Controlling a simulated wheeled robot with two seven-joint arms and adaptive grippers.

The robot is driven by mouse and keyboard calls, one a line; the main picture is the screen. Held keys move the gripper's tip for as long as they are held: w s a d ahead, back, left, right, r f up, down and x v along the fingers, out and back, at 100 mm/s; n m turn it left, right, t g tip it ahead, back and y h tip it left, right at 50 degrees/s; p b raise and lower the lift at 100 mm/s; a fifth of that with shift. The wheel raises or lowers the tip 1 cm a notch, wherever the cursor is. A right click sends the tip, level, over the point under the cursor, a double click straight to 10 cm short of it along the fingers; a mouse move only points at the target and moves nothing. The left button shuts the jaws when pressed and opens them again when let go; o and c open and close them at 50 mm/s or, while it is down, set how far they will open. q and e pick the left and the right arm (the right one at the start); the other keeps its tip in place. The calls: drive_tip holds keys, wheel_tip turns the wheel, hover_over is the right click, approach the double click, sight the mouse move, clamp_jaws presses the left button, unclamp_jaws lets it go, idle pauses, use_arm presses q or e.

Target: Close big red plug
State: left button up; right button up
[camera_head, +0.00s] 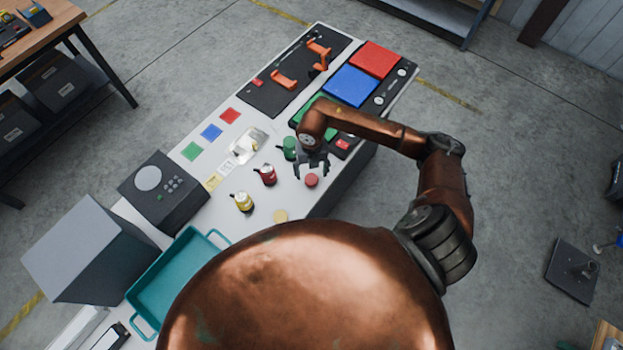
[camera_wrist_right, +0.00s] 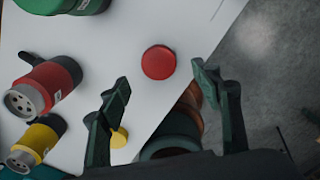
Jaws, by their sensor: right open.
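A red round cap (camera_head: 311,180) lies on the white table near its right edge. In the right wrist view the red cap (camera_wrist_right: 158,62) shows just beyond and between the fingertips. My right gripper (camera_head: 311,168) is open and empty above the table, close to the cap; in its wrist view the two fingers (camera_wrist_right: 160,82) stand apart. My left gripper is not in view.
A yellow disc (camera_head: 280,216) lies nearer my body. A teal tray (camera_head: 160,266) and a grey keypad box (camera_head: 165,192) are at left; colored panels (camera_head: 350,86) at the back.

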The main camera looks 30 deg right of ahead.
sight(311, 179)
drive_tip(key=shift+w+f+p, duration=0.2)
drive_tip(key=shift+f+p, duration=0.15)
drive_tip(key=shift+f, duration=1.95)
drive_tip(key=shift+c, duration=0.4)
drive_tip(key=c, duration=0.8)
